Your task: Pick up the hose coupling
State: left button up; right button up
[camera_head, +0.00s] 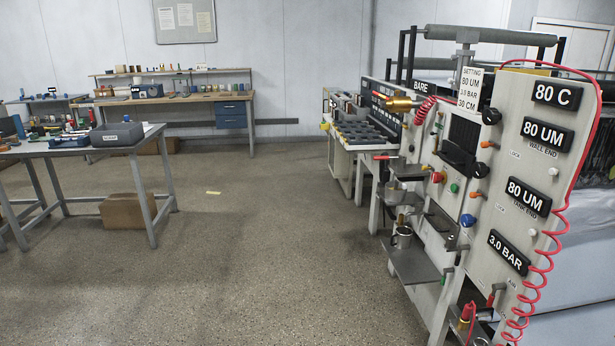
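I cannot tell for certain which part is the hose coupling. A red piece with a yellow band (467,315) stands low at the front of the coating machine, near the bottom edge of the head view. Close to it, a red coiled hose (540,265) hangs down the machine's right edge; its lower end is not clear. A brass fitting (397,102) with a red tip sits higher on the machine, beside a short red coil (424,110). Neither of my grippers shows in the head view.
The coating machine (545,185) fills the right side, with shelves (408,262) jutting from its front. A grey table (75,150) stands at left, with a cardboard box (127,210) beneath. A workbench (190,100) is at the back wall. The middle floor (260,250) is open.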

aim_at(386, 173)
jog(key=i+j+z, duration=0.3)
jog(key=i, duration=0.3)
jog(key=i+j+z, duration=0.2)
jog(key=i+z, duration=0.15)
jog(key=i, duration=0.2)
jog(key=i+j+z, duration=0.3)
jog(key=i+j, duration=0.2)
jog(key=i+j+u, duration=0.35)
jog(key=i, duration=0.3)
jog(key=i+u, duration=0.4)
jog(key=i, duration=0.25)
jog(key=i+z, duration=0.15)
jog(key=i, duration=0.35)
jog(key=i+j+z, duration=0.15)
jog(key=i, duration=0.3)
jog(key=i+j+z, duration=0.15)
jog(key=i, duration=0.35)
